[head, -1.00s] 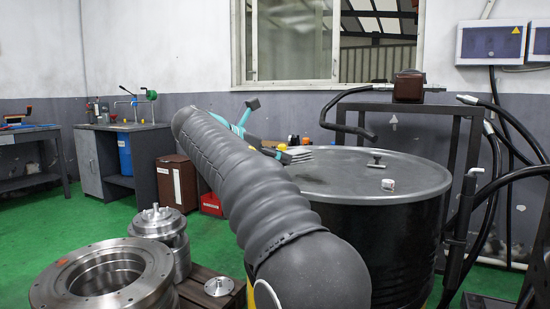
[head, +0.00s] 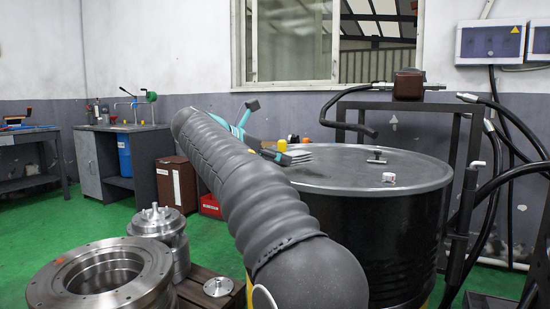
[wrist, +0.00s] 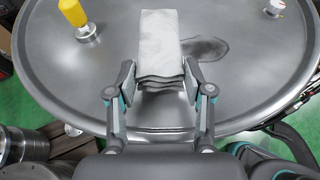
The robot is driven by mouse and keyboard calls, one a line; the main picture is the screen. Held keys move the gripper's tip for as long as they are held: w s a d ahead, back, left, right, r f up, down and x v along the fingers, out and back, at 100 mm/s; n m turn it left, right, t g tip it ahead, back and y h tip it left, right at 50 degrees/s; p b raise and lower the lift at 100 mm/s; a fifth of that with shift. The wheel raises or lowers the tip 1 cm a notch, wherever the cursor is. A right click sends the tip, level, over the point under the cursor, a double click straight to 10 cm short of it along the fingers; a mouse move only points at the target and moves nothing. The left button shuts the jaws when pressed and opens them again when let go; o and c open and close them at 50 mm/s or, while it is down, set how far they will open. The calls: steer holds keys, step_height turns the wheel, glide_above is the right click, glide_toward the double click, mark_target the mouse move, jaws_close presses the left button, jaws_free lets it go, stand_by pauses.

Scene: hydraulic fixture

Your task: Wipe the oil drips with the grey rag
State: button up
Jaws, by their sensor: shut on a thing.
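The grey rag (wrist: 160,38) is a folded, layered pad held between the two fingers of my gripper (wrist: 157,84), over the lid of the black drum (wrist: 70,85). The rag also shows in the head view (head: 298,156), at the lid's left part, with my gripper (head: 272,155) partly hidden behind my arm. A dark oil patch (wrist: 211,50) lies on the lid just right of the rag, and its left part meets or runs behind the rag. I cannot tell whether the rag touches the lid.
A yellow-topped piece (wrist: 72,12) stands on the lid at the left. A small white and red cap (head: 389,179) and a metal fitting (head: 377,157) stand further right. A black frame with hoses (head: 468,150) is behind the drum. Steel flanged parts (head: 100,275) stand at front left.

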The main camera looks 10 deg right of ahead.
mark_target(319, 181)
steer(key=shift+f+b, duration=0.45)
steer(key=shift+f, duration=0.6)
steer(key=shift+s+d+r, duration=0.1)
steer(key=shift+s+d, duration=0.45)
steer(key=shift+d, duration=0.15)
steer(key=shift+s+d, duration=0.5)
steer(key=shift+d, duration=0.2)
steer(key=shift+s+d+f+b, duration=0.15)
steer(key=shift+s+d+b, duration=0.1)
steer(key=shift+s+d, duration=0.5)
steer(key=shift+s+d+f+b, duration=0.1)
steer(key=shift+s+d+b, duration=0.15)
steer(key=shift+s+d, duration=0.5)
steer(key=shift+s+d, duration=0.45)
steer(key=shift+d, duration=0.4)
steer(key=shift+s+d, duration=0.4)
steer(key=shift+d, duration=0.45)
steer(key=shift+r+p, duration=0.25)
steer(key=shift+p, duration=0.4)
steer(key=shift+w, duration=0.1)
